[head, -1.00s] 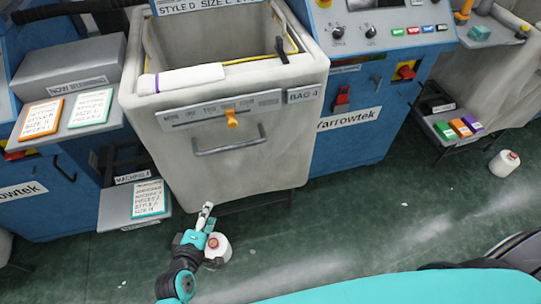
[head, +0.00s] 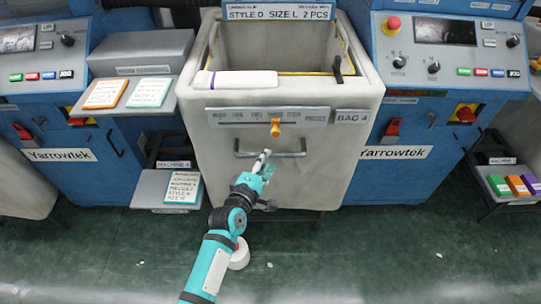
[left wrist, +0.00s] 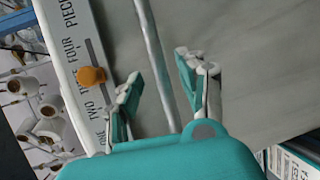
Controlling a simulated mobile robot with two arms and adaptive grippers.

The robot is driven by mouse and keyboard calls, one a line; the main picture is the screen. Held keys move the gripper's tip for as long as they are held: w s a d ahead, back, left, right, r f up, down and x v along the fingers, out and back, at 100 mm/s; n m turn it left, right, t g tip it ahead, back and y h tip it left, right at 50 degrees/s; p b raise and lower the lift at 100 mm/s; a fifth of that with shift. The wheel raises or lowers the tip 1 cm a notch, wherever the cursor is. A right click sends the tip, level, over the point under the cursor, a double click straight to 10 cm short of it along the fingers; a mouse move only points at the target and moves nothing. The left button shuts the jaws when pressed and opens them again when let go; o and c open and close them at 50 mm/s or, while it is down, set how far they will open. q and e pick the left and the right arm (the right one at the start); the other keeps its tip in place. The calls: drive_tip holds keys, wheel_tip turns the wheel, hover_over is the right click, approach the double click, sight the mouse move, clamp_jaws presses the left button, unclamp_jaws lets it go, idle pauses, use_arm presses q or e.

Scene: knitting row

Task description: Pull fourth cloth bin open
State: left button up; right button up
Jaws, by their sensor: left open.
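The fourth cloth bin (head: 225,180), labelled BAG 4, is a grey-white bin in the middle of the head view, set between two blue machines. Its metal bar handle (head: 293,154) runs across the front, and it also crosses the left wrist view (left wrist: 152,45). My left gripper (head: 263,160) is at the handle, covering its middle part in the head view. In the left wrist view the left gripper (left wrist: 160,68) is open, with the bar between its two fingers and apparently not clamped. My right gripper is in neither view.
An orange slider (head: 275,127) sits on the bin's label strip above the handle. White folded cloth (head: 240,79) lies on the bin's front rim. A white cone (head: 239,256) is on the floor by my left arm. The green floor in front is mostly clear.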

use_arm(q)
drive_tip(key=shift+x, duration=2)
clamp_jaws()
